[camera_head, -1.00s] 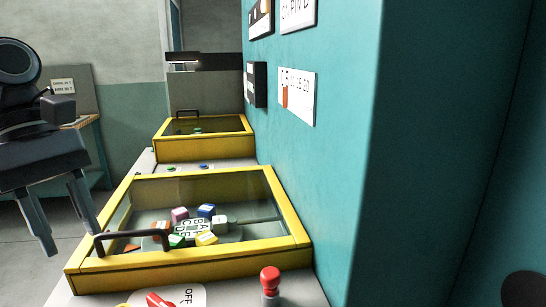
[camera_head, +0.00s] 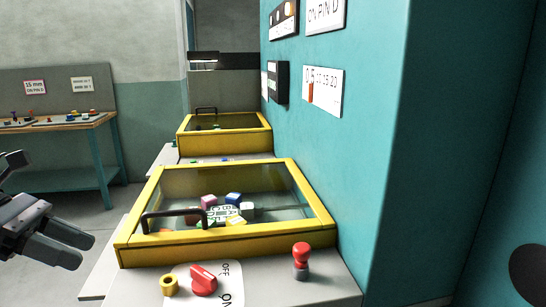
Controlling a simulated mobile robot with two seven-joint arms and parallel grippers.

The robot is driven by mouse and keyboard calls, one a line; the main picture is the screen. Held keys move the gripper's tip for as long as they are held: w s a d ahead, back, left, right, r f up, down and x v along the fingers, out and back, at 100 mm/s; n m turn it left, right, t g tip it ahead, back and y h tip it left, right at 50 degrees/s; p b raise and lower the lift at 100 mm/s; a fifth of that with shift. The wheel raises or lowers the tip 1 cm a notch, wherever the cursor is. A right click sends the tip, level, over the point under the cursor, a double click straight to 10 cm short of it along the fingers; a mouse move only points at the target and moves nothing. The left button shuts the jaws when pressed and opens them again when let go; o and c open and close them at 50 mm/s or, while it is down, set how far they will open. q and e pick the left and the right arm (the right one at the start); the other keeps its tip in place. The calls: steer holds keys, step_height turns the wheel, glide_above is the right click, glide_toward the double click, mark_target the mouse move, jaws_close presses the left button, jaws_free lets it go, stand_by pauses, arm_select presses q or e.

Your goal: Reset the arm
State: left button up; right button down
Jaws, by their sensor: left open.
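My left gripper (camera_head: 75,248) is at the left edge, to the left of the near yellow box. Its two dark grey fingers point right and are apart, with nothing between them. Only part of my left arm shows. My right gripper is not clearly seen; a dark rounded shape stands at the lower right edge and I cannot tell what it is.
The near yellow-framed box (camera_head: 225,245) has a clear lid, a black handle and several coloured blocks inside. A red knob (camera_head: 203,280) and a red-topped post (camera_head: 301,255) stand before it. Another yellow box (camera_head: 222,144) is behind. A teal wall (camera_head: 370,160) blocks the right; a workbench (camera_head: 60,124) stands far left.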

arm_select(q)
steer(key=s+a+f+n+t+y, duration=0.25)
steer(key=f+n+t, duration=0.35)
steer(key=f+n, duration=0.7)
steer(key=s+a+f+n+t+y, duration=0.15)
steer(key=a+f+n+t, duration=0.35)
steer(key=f+n, duration=0.85)
steer(key=s+d+f+n+g+y, duration=0.1)
steer(key=s+d+f+n, duration=0.2)
steer(key=d+n, duration=0.3)
steer(key=s+d+f+n+g+y+b, duration=0.1)
steer(key=s+d+f+n+y, duration=0.1)
steer(key=d+f+n, duration=0.4)
steer(key=s+d+f+n+g+y, duration=0.1)
steer(key=s+d+f+n, duration=0.3)
steer(key=d+n, duration=0.4)
steer(key=shift+f+n+y, duration=0.3)
steer(key=shift+f+n, duration=0.05)
steer(key=shift+f, duration=0.1)
steer(key=shift+w, duration=0.1)
